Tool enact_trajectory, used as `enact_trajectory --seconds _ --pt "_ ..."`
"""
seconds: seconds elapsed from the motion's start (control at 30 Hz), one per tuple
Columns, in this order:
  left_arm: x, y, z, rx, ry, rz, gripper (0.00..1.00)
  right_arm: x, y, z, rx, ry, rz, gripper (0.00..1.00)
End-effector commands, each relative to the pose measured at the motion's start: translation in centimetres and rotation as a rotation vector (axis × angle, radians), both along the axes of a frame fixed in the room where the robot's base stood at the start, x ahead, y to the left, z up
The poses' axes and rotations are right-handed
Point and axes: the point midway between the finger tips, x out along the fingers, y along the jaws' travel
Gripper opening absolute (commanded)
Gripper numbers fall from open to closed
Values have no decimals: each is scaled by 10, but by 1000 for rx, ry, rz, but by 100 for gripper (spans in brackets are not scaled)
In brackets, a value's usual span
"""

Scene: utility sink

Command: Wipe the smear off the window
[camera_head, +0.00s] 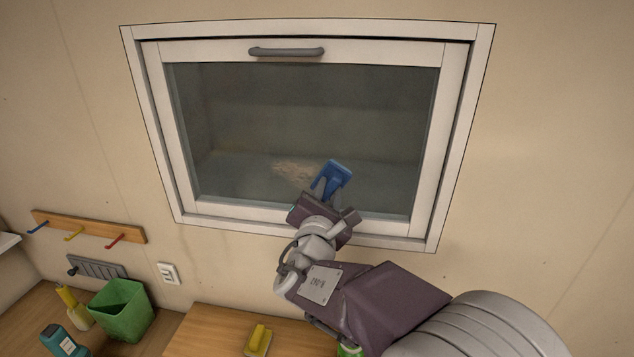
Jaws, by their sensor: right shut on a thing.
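The window (310,110) is a dark pane in a white frame on the beige wall, with a grey handle at its top. A pale brownish smear (292,170) shows low on the pane, left of my right gripper. My right gripper (328,187) is shut on a blue wiping tool (336,174), which is in front of the lower pane beside the smear's right end. I cannot tell whether the tool touches the glass. The gripper and arm may hide part of the smear's lower right side. My left gripper is not in view.
Below the window, a wooden counter (210,333) holds a yellow brush or sponge (257,340). A peg rail (88,226) and a switch (168,273) are on the wall.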

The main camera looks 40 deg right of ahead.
Motion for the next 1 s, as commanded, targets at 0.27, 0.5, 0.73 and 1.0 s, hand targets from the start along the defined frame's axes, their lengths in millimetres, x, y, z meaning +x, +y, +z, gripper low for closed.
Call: enact_trajectory --seconds 0.27,0.5,0.73,1.0 --pt "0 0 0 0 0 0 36 -1 0 -1 -1 0 -3 0" --pt "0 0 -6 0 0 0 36 18 15 -3 0 0 2 0" --pt "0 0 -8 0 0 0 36 28 22 -1 0 0 -1 0" --pt "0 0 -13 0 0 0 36 41 34 -2 -1 0 3 0"
